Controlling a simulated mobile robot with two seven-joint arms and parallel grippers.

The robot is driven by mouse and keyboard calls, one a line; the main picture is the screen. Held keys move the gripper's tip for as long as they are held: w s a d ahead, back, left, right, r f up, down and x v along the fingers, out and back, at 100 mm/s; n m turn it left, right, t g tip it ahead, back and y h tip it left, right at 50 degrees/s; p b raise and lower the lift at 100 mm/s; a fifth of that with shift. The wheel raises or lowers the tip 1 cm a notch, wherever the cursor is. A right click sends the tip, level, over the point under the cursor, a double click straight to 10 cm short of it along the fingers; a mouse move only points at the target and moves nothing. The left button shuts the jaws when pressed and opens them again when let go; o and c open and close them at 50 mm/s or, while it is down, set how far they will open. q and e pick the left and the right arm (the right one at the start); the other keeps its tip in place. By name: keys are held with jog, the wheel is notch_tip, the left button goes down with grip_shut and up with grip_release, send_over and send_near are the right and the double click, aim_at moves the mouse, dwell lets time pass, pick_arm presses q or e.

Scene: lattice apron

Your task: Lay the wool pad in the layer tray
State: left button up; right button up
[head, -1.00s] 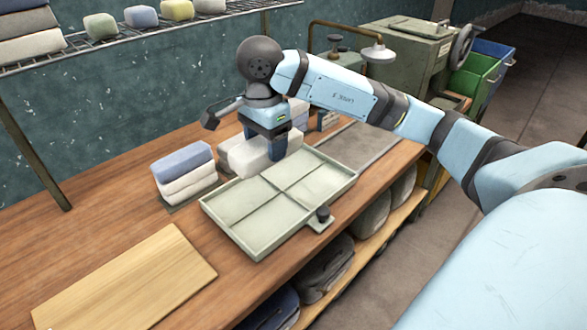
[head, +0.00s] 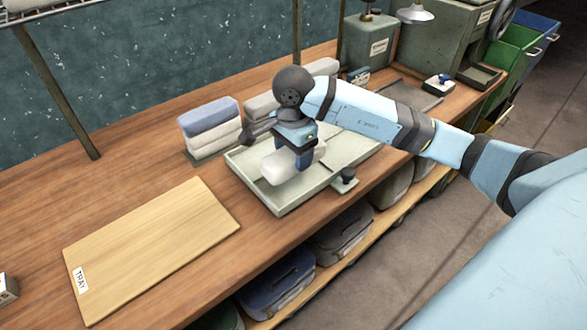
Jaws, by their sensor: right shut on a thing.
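My right gripper (head: 304,160) is shut on a white, soft-looking block, the wool pad (head: 280,169). It holds the pad over the left part of the layer tray (head: 283,209), a shallow pale grey-green tray with low walls and dividers. I cannot tell whether the pad touches the tray floor. The pad and my arm hide much of the tray's inside. My left gripper is not in view.
A stack of pads, blue over white (head: 210,125), stands left of the tray. More pale pads (head: 262,106) lie behind my gripper. A bare wooden board (head: 150,250) labelled TRAY lies front left.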

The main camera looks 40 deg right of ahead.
aim_at(293, 181)
jog(key=shift+f, duration=2.6)
jog(key=shift+f+b, duration=0.2)
jog(key=shift+b, duration=0.15)
jog(key=o, duration=0.9)
jog(key=shift+r, duration=0.15)
